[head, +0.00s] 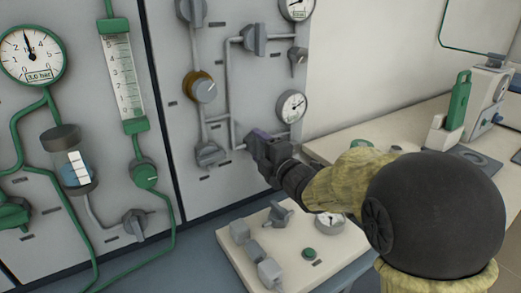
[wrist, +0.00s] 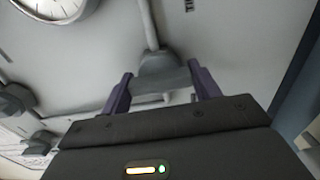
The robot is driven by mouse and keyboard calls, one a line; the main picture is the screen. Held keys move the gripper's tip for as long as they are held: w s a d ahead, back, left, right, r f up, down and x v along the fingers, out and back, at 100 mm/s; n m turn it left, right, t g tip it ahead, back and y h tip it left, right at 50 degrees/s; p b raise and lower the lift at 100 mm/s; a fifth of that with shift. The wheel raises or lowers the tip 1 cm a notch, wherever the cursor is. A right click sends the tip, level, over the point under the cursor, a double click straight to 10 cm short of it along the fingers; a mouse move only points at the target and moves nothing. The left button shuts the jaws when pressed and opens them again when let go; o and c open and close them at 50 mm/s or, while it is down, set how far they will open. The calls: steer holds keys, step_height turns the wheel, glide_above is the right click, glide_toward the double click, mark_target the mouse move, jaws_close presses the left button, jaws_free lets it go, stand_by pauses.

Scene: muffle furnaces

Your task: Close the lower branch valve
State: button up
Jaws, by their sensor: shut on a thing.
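The lower branch valve is a grey valve on the panel. In the wrist view its grey handle (wrist: 160,68) sits between my gripper's two purple fingers, with a pipe running away from it. My gripper (wrist: 162,86) is shut on this handle. In the head view my gripper (head: 255,142) is against the panel at the end of the lower pipe branch and hides most of the valve. How far the handle is turned is hard to tell.
The upper branch valve (head: 254,39) is above, and a round gauge (head: 291,106) is close to the right of my gripper. Another grey valve (head: 209,153) is close on the left. A low console (head: 300,240) with knobs stands below my arm.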

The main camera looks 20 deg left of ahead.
steer(key=o, duration=1)
steer(key=shift+d, duration=0.1)
steer(key=v, duration=1.7)
steer(key=shift+s, duration=0.2)
steer(key=shift+w, duration=0.1)
steer(key=shift+d+f, duration=0.1)
